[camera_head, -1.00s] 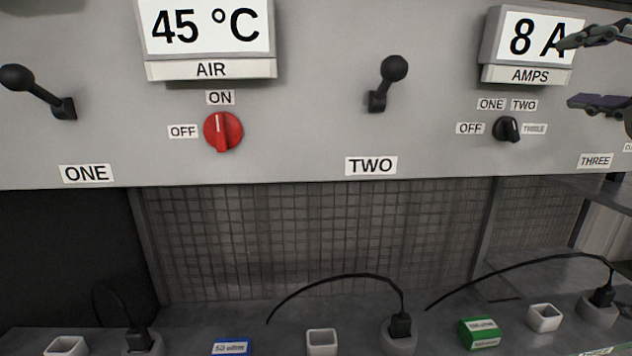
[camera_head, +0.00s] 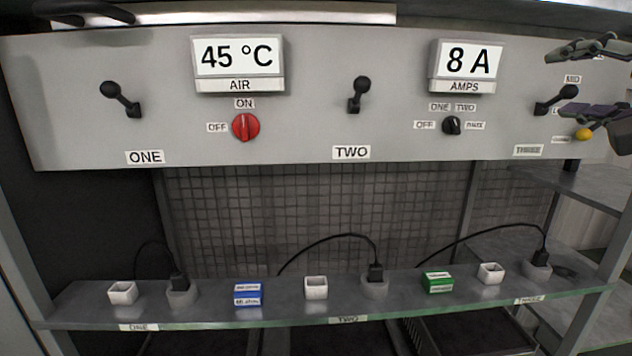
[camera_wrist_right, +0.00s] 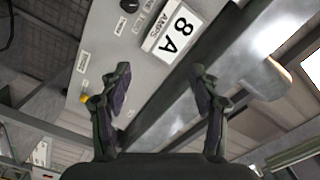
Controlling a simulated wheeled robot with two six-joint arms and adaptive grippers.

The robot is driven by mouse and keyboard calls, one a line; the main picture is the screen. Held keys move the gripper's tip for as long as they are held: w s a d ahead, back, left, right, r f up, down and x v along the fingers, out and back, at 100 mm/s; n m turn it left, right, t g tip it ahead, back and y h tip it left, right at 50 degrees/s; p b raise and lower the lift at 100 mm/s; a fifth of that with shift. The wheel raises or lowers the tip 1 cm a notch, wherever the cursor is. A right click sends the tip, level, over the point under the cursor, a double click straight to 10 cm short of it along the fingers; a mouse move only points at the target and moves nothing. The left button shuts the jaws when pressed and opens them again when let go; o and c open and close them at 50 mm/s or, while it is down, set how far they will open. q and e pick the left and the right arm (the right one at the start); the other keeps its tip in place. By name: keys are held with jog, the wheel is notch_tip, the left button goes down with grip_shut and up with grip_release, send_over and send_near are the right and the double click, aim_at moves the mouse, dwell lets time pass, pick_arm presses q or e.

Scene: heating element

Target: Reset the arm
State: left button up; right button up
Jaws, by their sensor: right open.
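My right gripper (camera_head: 572,84) is open and empty at the right edge of the head view, in front of the panel near the black lever (camera_head: 555,100) of station three. In the right wrist view the two fingers (camera_wrist_right: 160,92) stand wide apart with nothing between them. The grey panel (camera_head: 310,120) carries a red knob (camera_head: 245,127) pointing to ON and a small black knob (camera_head: 452,125). Its displays read 45 °C (camera_head: 238,56) and 8 A (camera_head: 467,60). My left gripper is not clearly in view.
Levers one (camera_head: 121,98) and two (camera_head: 358,94) stand on the panel. The shelf (camera_head: 210,315) below holds white cups (camera_head: 316,287), a blue block (camera_head: 247,294), a green block (camera_head: 437,282) and several plugs with black cables. A yellow button (camera_head: 583,134) shows by my right gripper.

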jog(key=w+a+f+n+g, duration=0.2)
jog(key=w+f, duration=0.6)
jog(key=f, duration=0.1)
jog(key=a+f+n+g, duration=0.3)
jog(key=f, duration=1.6)
jog(key=a+f+n+g, duration=0.3)
jog(key=f, duration=1.6)
jog(key=s+f+n+g+h, duration=0.2)
jog(key=s+f+n+g, duration=0.3)
jog(key=s+f, duration=1.6)
notch_tip(320, 180, down, 27)
jog(key=s+d+m+g+b, duration=0.1)
jog(key=d+m+g+b, duration=0.1)
jog(key=b, duration=0.3)
pick_arm(q)
notch_tip(320, 180, down, 10)
jog(key=w+b, duration=0.1)
jog(key=b, duration=0.4)
jog(key=shift+w, duration=0.4)
pick_arm(e)
jog(key=s+d+f+g, duration=0.1)
jog(key=s+f, duration=1.8)
jog(key=f, duration=0.5)
jog(key=shift+s+g, duration=0.3)
jog(key=shift+s, duration=0.1)
